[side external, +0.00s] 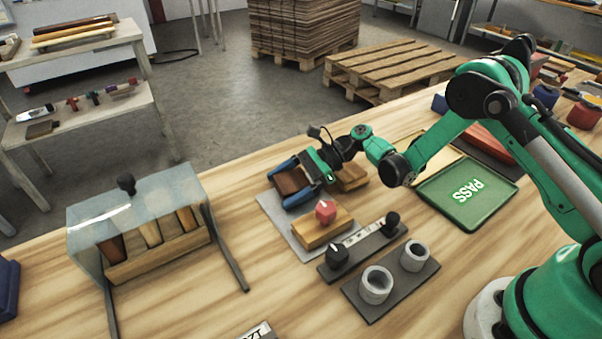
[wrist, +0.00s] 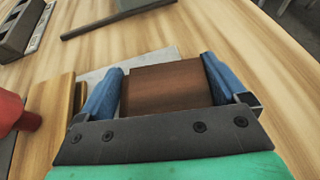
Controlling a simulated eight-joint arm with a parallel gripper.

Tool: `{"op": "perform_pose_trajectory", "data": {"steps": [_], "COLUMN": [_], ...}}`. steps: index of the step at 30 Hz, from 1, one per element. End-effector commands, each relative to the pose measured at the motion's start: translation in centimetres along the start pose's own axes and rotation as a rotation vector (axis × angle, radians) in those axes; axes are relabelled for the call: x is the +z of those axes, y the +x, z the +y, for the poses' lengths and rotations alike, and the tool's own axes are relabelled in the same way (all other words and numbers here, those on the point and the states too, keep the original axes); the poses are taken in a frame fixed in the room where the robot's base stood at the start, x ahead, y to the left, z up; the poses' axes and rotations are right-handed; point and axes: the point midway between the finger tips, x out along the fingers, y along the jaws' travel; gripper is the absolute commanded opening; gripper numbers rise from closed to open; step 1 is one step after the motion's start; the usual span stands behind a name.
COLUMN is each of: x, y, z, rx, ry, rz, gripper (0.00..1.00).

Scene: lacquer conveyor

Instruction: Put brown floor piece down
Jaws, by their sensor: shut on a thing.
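The brown floor piece (wrist: 165,86) is a dark brown block between the two blue fingers of my gripper (wrist: 166,88) in the wrist view. In the side view the brown piece (side external: 291,181) shows between the blue fingers of my gripper (side external: 290,186). The gripper is shut on it, over the far end of a grey plate (side external: 289,238). I cannot tell whether the piece touches the plate.
A wooden block with a red knob (side external: 325,211) stands on the grey plate close to the gripper.

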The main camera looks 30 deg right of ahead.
Motion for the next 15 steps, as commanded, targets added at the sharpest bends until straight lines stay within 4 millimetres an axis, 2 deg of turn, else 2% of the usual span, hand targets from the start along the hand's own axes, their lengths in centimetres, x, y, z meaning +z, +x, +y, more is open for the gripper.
{"op": "perform_pose_trajectory", "data": {"steps": [10, 15], "x": [0.0, 0.0], "y": [-0.3, -2.9], "z": [0.0, -0.1], "rx": [-0.001, -0.006], "ry": [0.0, 0.003], "rz": [0.0, 0.0], "gripper": [1.0, 1.0]}}
